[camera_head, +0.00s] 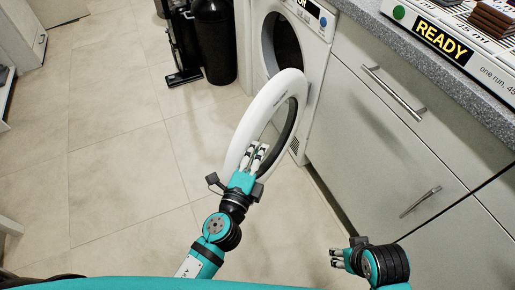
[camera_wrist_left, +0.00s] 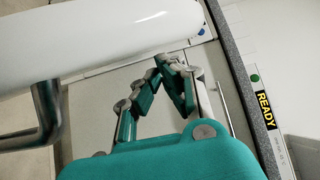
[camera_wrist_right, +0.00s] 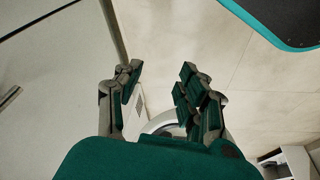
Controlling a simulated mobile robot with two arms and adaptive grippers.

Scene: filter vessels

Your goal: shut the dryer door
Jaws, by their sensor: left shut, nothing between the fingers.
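The dryer (camera_head: 318,22) is white and stands at the top middle of the head view. Its round door, a white ring with a dark inner rim (camera_head: 240,135), stands wide open, swung out from the dark drum opening. My left gripper (camera_head: 260,150) is at the lower part of the door, overlapping its inner side; whether it touches cannot be told. In the left wrist view its fingertips (camera_wrist_left: 168,62) are together and empty, just below the white door edge (camera_wrist_left: 100,35). My right gripper (camera_head: 337,258) is open and empty, low by the cabinets; its parted fingers show in the right wrist view (camera_wrist_right: 158,82).
Grey cabinets (camera_head: 370,140) with bar handles run along the right under a speckled countertop (camera_head: 440,60), which bears a READY sign (camera_head: 443,40). A black bin (camera_head: 213,40) and a black upright appliance (camera_head: 180,45) stand left of the dryer. The tiled floor (camera_head: 110,130) at left is clear.

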